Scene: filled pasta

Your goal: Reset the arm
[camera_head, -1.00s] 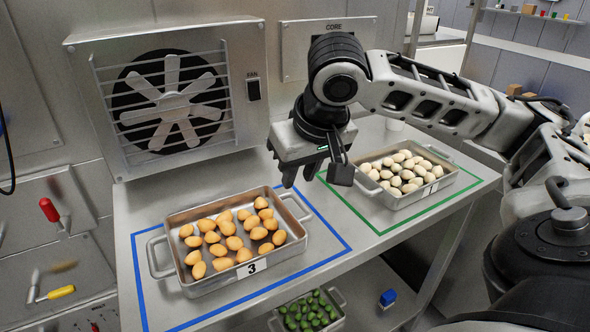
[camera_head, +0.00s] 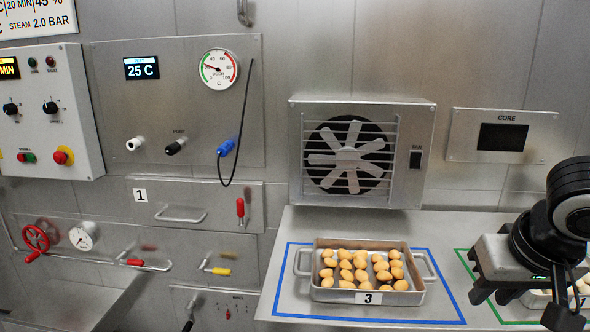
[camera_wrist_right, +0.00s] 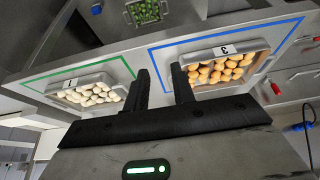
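My right gripper (camera_head: 521,303) hangs at the right edge of the head view, over the worktop between the two trays. In the right wrist view its two dark fingers (camera_wrist_right: 160,88) are apart with nothing between them. The metal tray marked 3 (camera_head: 350,295) holds several orange-tan pasta pieces and sits inside the blue outline. It also shows in the right wrist view (camera_wrist_right: 222,52). A second tray (camera_wrist_right: 108,80) with pale pieces sits inside the green outline; my gripper hides most of it in the head view. My left gripper is in neither view.
A fan unit (camera_head: 360,152) and a CORE panel (camera_head: 503,136) are on the back wall. Gauges, plugs, a red handwheel (camera_head: 36,237) and levers fill the left wall. A tray of green pieces (camera_wrist_right: 147,12) is low down, below the worktop.

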